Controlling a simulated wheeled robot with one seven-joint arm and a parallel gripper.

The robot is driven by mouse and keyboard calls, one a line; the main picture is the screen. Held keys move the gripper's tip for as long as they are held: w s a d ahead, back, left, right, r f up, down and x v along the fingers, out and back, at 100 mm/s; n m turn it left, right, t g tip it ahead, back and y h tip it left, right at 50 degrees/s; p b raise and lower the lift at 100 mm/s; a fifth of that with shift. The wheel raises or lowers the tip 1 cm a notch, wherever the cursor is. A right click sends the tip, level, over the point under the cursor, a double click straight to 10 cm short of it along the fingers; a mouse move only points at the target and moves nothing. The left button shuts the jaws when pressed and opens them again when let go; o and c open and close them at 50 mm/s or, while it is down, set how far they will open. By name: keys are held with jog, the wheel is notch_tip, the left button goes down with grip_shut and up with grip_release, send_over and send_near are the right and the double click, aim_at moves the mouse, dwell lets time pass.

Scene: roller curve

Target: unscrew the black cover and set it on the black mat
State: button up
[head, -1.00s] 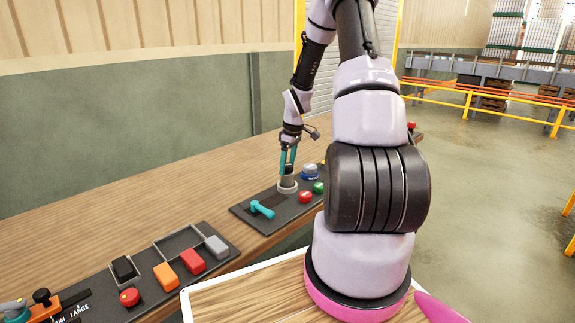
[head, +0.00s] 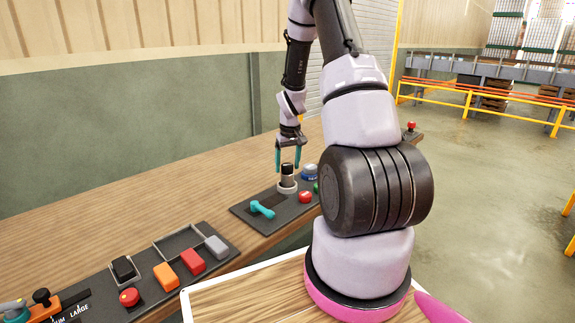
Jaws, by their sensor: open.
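The black cover (head: 287,169) sits upright on top of a light grey round base (head: 287,186) on a dark panel. My gripper (head: 287,168) has teal fingers pointing down, spread apart on either side of the cover's top. The fingers look open, and no contact with the cover can be made out. A dark panel (head: 240,211), which may be the black mat, lies under the base and a teal T-shaped handle (head: 262,209). Which dark area is the mat cannot be told for sure.
A red button (head: 305,196) and a blue-and-white round part (head: 310,171) stand right of the base. Another dark panel (head: 205,273) in front holds several coloured blocks. Bare wooden bench (head: 150,205) lies behind. My arm hides the bench at right.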

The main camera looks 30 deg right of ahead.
grip_shut()
jog(key=n, duration=0.2)
jog(key=shift+d+n, duration=0.1)
jog(key=shift+n, duration=0.3)
jog(key=n, duration=0.3)
jog(key=shift+y, duration=0.4)
jog(key=shift+a+n, duration=0.2)
jog(key=shift+n, duration=0.7)
jog(key=n+g, duration=0.1)
jog(key=n, duration=0.4)
jog(key=shift+s+f+y, duration=0.1)
jog(key=shift+y, duration=0.3)
jog(key=shift+a+n, duration=0.1)
jog(key=shift+n, duration=1.1)
jog(key=shift+s, duration=0.1)
